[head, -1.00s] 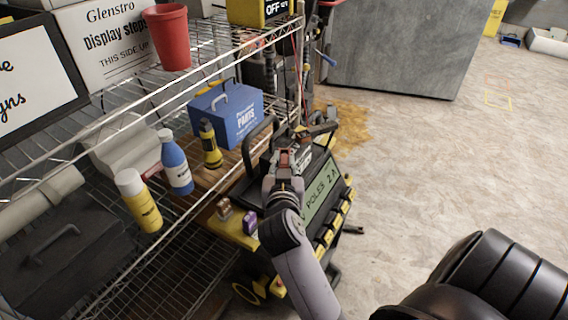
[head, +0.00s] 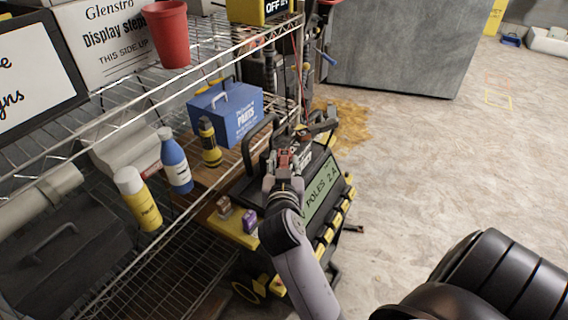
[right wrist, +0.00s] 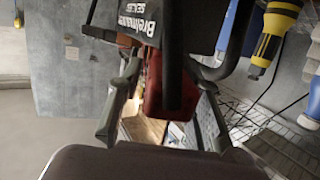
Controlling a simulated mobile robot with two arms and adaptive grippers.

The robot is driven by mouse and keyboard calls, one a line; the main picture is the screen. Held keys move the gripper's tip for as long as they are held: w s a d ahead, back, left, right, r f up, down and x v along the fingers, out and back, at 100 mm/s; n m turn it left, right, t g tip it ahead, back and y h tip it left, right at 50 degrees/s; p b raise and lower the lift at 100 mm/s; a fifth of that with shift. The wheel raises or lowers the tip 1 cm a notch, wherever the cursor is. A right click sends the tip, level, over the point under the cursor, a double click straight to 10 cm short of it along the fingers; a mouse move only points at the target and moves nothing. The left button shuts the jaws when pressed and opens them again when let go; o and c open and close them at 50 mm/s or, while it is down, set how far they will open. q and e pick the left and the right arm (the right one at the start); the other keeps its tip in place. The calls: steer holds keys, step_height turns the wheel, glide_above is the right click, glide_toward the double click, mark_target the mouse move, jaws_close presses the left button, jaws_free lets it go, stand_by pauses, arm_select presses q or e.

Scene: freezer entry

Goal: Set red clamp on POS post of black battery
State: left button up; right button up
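My right gripper (head: 308,132) is over the charger cart, with its arm rising from the bottom of the head view. In the right wrist view its two fingers (right wrist: 160,85) stand apart, with the red clamp (right wrist: 158,88) between them. A gap shows between the left finger and the clamp, so I see no firm hold. Some red of the clamp (head: 286,158) also shows at the gripper in the head view. The black battery with white lettering (right wrist: 138,22) is close beyond the fingers. Its POS post is hidden or too small to tell. My left gripper is not in view.
A wire shelf (head: 110,105) at left holds a blue parts box (head: 232,115), a yellow-black flashlight (head: 209,145), bottles and a red cup (head: 170,38).

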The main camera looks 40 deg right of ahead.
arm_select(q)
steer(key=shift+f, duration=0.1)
arm_select(e)
steer(key=shift+o, duration=0.7)
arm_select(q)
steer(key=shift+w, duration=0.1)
arm_select(e)
steer(key=shift+f, duration=0.1)
